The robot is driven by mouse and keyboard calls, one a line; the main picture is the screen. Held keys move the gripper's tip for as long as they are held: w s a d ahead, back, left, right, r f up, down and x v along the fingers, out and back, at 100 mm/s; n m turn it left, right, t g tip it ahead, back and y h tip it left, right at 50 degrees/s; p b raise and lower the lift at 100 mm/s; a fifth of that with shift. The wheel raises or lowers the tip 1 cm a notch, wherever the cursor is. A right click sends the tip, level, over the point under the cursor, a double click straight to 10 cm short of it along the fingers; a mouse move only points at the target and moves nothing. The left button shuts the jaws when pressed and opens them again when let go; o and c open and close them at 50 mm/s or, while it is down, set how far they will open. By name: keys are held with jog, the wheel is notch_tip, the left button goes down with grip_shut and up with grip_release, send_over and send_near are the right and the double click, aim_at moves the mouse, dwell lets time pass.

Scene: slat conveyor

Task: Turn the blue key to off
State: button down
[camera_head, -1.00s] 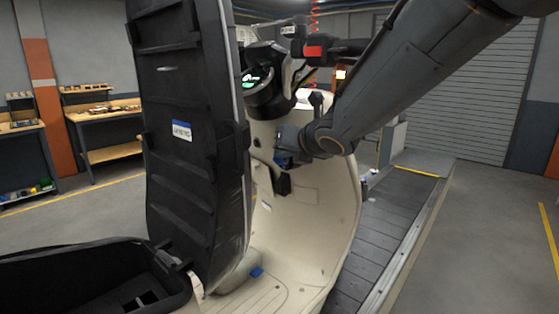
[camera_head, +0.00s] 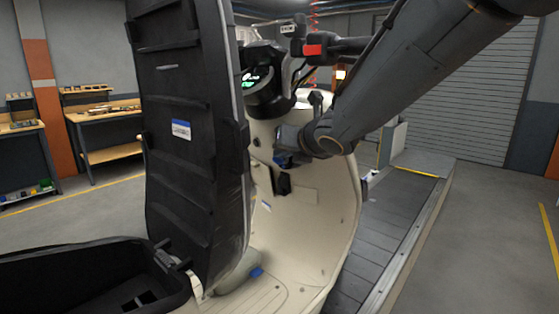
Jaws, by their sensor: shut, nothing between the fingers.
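A cream scooter (camera_head: 310,225) stands with its tall black seat (camera_head: 185,160) raised in front of me. My arm reaches in from the upper right, and my gripper (camera_head: 279,154) is at the inner side of the front shield, below the handlebar. It is shut and appears empty. A small blue part (camera_head: 285,160) shows right by my gripper; I cannot tell whether it is the blue key or whether they touch. A dark round spot (camera_head: 256,142) is on the shield just left of my gripper. The key's angle cannot be made out.
A black hook-like part (camera_head: 283,185) is on the shield below my gripper. The handlebar with a red switch (camera_head: 314,50) and a lit display (camera_head: 250,81) are above. The raised seat blocks the left. The slat conveyor (camera_head: 385,225) runs at the right.

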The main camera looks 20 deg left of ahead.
jog(key=shift+f, duration=0.5)
dwell(0.3)
jog(key=r+p+v, duration=0.1)
jog(key=p+v, duration=0.1)
jog(key=v, duration=0.7)
jog(key=shift+w+a+p, duration=0.2)
jog(key=shift+w+p, duration=0.1)
jog(key=shift+p, duration=0.05)
dwell(0.6)
dwell(0.4)
